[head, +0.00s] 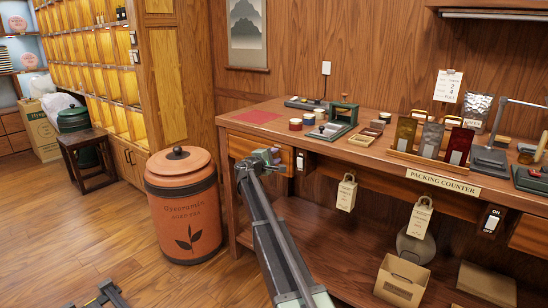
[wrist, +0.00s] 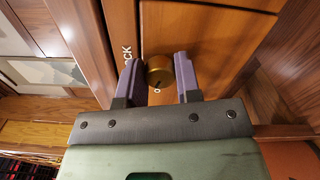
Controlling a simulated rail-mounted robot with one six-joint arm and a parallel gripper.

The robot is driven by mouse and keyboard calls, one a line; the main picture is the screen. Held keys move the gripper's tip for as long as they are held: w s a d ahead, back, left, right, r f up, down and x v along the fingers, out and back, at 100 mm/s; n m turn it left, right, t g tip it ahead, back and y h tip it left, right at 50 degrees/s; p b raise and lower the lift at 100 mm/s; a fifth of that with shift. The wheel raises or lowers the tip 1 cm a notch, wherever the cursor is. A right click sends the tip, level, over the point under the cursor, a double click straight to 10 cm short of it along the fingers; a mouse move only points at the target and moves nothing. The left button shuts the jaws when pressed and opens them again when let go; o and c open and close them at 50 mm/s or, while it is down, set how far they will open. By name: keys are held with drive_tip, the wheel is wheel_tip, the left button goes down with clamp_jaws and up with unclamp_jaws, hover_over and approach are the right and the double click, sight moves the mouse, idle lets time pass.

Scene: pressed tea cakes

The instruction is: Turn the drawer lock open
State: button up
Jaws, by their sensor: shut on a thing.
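The drawer (head: 238,146) is a wooden front under the left end of the packing counter. Its lock is a round brass knob (wrist: 158,66) with a dark slot mark, seen in the wrist view beside white lettering that ends in "OCK". My gripper (wrist: 156,72) has its two purple fingers on either side of the knob and is shut on it. In the head view my gripper (head: 264,158) is against the drawer front and hides the lock. The drawer looks closed.
The packing counter (head: 345,143) carries a red mat (head: 253,116), small tins, a green press (head: 340,112) and upright packets. An orange tea bin (head: 183,205) stands left of the counter.

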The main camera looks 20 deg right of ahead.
drive_tip(key=n, duration=0.3)
drive_tip(key=shift+n, duration=0.3)
idle(0.5)
drive_tip(key=o, duration=0.9)
drive_tip(key=v, duration=1)
drive_tip(key=shift+s+a, duration=0.2)
drive_tip(key=shift+a, duration=0.15)
